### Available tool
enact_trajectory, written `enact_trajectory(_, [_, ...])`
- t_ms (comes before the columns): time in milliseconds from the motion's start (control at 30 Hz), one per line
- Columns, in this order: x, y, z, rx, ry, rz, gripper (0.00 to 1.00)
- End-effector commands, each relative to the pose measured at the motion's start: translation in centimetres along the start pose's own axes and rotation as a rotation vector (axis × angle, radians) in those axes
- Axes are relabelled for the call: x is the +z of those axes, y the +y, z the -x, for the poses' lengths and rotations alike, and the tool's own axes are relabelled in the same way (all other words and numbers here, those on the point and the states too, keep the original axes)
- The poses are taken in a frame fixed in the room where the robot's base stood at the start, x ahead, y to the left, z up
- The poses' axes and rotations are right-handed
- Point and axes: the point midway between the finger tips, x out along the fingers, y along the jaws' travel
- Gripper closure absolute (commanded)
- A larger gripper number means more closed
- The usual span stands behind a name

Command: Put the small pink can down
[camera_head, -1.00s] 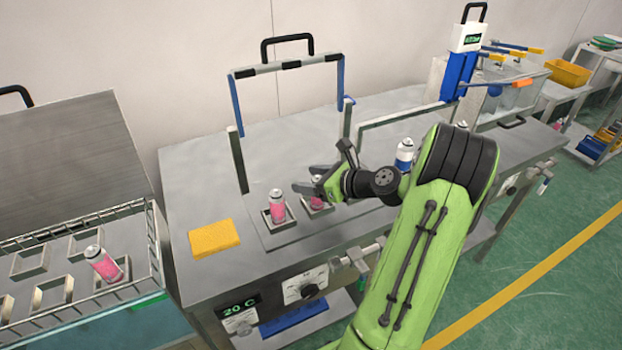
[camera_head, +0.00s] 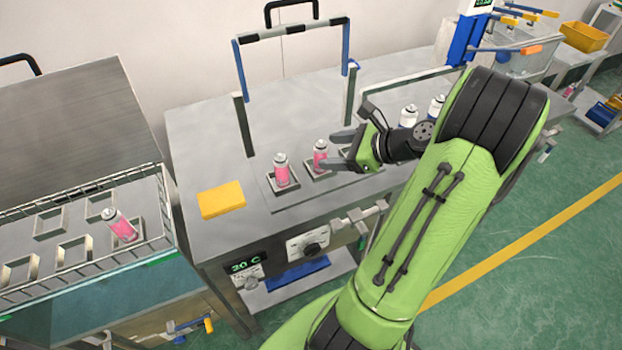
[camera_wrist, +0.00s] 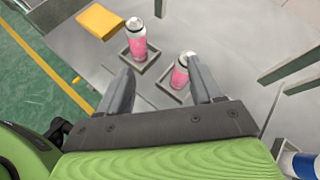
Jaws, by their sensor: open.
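A small pink can (camera_head: 320,157) with a white top stands in a square holder on the metal bench. In the wrist view this pink can (camera_wrist: 181,72) is slightly tilted in the picture and sits in its holder, between and just beyond the fingers. My gripper (camera_head: 338,150) is open, with its fingers to the right of the can and close to it; whether they touch it I cannot tell. A second pink can (camera_head: 282,171) stands in the holder to the left, and it also shows in the wrist view (camera_wrist: 137,40).
A yellow sponge-like block (camera_head: 221,200) lies at the bench's left. A frame with blue posts (camera_head: 239,69) rises behind the cans. A wire basket (camera_head: 160,204) at left holds another pink can (camera_head: 120,225), leaning. White and blue cans (camera_head: 408,117) stand behind my arm.

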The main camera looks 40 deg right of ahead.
Motion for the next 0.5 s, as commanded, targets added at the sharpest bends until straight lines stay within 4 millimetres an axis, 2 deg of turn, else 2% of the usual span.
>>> enact_trajectory(33, [2.4,2.1,-1.6,0.078,0.06,0.183,0.34])
enact_trajectory(100, [4.8,5.4,-3.2,0.191,0.15,0.473,0.34])
enact_trajectory(233, [8.6,12.1,-3.7,0.401,0.267,1.059,0.34])
enact_trajectory(333, [10.7,17.3,-1.9,0.547,0.309,1.539,0.34])
enact_trajectory(400, [11.5,20.4,0.2,0.629,0.313,1.858,0.34])
enact_trajectory(500, [11.6,23.3,3.4,0.704,0.29,2.224,0.34])
